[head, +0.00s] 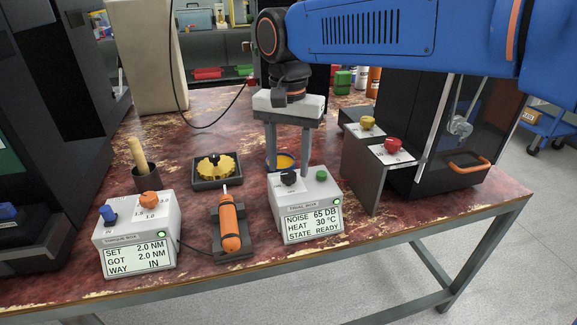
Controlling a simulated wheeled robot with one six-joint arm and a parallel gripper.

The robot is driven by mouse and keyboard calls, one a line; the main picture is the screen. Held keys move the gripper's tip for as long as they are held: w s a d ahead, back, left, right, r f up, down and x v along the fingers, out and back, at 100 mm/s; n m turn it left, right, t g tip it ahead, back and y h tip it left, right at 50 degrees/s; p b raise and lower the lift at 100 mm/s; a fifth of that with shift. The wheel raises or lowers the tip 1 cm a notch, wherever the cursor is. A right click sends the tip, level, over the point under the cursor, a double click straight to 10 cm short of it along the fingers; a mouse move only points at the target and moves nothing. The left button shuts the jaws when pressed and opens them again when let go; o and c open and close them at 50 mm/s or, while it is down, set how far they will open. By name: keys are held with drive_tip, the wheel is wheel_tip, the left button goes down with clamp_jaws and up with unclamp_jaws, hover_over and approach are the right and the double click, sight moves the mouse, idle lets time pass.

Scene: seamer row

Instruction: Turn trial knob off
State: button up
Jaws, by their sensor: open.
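The trial box (275,212) is a light grey box near the table's front edge. A black knob (288,177) is on its top left and a green button (321,175) on its top right. The box's screen (312,224) reads NOISE 65 DB, HEAT 30 °C, STATE READY. My gripper (288,164) points down with its two grey fingers apart, open and empty. In the picture its tips are just above the black knob; I cannot tell their exact distance from it. The knob's pointer direction is too small to read.
The torque box (174,233), with blue and orange knobs, stands left. An orange screwdriver (229,222) rests in a holder between the boxes. A yellow gear tray (196,184) is behind it.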

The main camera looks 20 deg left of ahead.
drive_tip(key=shift+f, duration=0.9)
drive_tip(key=c, duration=1)
